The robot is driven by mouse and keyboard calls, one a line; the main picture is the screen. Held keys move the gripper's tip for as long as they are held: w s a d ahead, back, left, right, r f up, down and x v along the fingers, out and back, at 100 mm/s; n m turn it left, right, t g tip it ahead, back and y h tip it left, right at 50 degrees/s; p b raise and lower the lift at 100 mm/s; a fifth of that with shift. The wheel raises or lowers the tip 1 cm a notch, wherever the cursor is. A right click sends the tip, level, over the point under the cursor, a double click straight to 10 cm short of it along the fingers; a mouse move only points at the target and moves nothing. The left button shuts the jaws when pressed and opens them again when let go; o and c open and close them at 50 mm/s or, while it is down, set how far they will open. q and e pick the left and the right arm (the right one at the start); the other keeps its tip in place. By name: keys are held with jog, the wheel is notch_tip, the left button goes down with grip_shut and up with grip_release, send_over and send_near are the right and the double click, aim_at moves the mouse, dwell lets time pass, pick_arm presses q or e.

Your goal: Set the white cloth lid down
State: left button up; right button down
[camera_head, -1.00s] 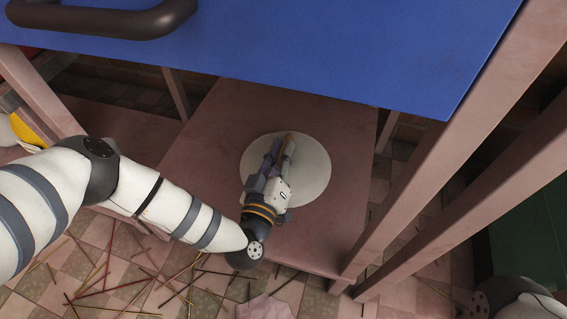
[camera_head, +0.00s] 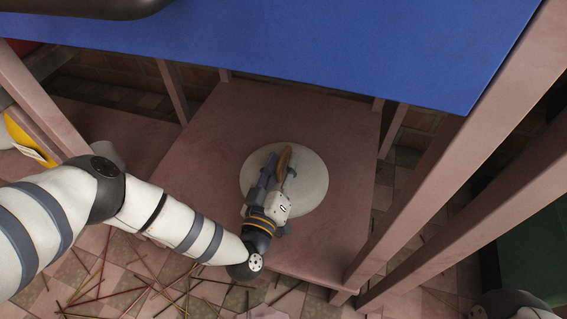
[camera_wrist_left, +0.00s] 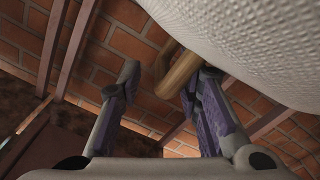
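The white cloth lid (camera_head: 313,182) is a round pale disc with a brown wooden handle (camera_head: 285,157). In the head view it appears to lie flat on a reddish-brown low table (camera_head: 225,140). In the left wrist view its woven cloth (camera_wrist_left: 250,40) fills the upper right, and the handle (camera_wrist_left: 177,72) shows beside the right-hand finger. My left gripper (camera_head: 280,166) is over the lid at the handle. Its fingers (camera_wrist_left: 162,78) stand apart in the wrist view, with a gap between the left-hand finger and the handle. My right gripper is out of view.
A blue panel (camera_head: 300,50) overhangs the low table. Reddish-brown posts (camera_head: 450,150) stand at the right, and another post (camera_head: 40,110) stands at the left. Several thin sticks (camera_head: 125,290) lie scattered on the tiled floor. Bare tabletop surrounds the lid.

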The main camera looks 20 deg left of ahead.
pick_arm(q)
jog(key=shift+r, duration=0.25)
jog(key=s+p, duration=0.4)
jog(key=s, duration=0.7)
jog(key=shift+s+a+p, duration=0.15)
jog(key=shift+a+p, duration=0.05)
jog(key=shift+p, duration=0.1)
jog(key=shift+s, duration=0.35)
jog(key=shift+f, duration=0.1)
